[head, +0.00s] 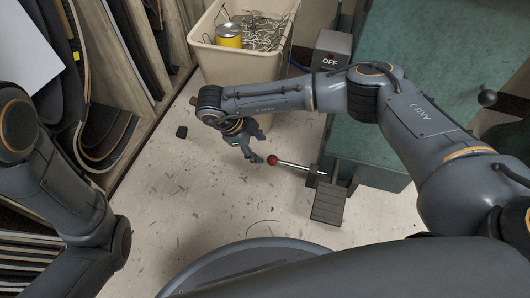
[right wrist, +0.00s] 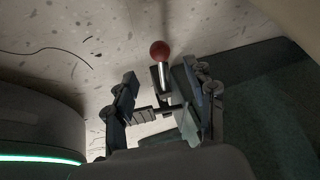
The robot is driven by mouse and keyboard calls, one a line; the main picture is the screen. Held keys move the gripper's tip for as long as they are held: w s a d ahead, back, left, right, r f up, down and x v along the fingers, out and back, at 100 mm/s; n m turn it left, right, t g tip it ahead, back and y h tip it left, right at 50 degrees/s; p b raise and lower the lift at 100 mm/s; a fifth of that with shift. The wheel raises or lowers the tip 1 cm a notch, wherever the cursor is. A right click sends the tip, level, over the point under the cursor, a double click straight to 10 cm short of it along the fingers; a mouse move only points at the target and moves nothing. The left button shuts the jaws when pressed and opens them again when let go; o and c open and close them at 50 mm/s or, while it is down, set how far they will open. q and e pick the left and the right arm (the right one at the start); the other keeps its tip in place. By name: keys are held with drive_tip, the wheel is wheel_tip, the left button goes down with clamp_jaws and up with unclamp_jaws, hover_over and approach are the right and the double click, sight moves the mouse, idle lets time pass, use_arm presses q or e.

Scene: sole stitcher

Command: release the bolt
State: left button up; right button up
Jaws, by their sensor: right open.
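The bolt is a metal rod with a red ball knob (head: 272,160), sticking out sideways low on the green machine's near side. In the right wrist view the red knob (right wrist: 160,50) and its rod show between my two fingers in the picture. My right gripper (head: 250,156) is open, just left of the knob in the head view, with its fingers pointing toward it. I cannot tell if the fingers touch the knob. The gripper holds nothing. My left arm shows at the left edge, but its gripper is out of view.
The green machine (head: 430,60) carries a grey box marked OFF (head: 331,52). A grey ribbed pedal (head: 328,203) sits below the bolt. A cream bin (head: 205,62) with wire scrap and a yellow can (head: 229,36) stands behind my right arm.

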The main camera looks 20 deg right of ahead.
drive_tip(key=v, duration=0.3)
drive_tip(key=shift+a+r, duration=0.15)
drive_tip(key=shift+r, duration=0.15)
idle(0.3)
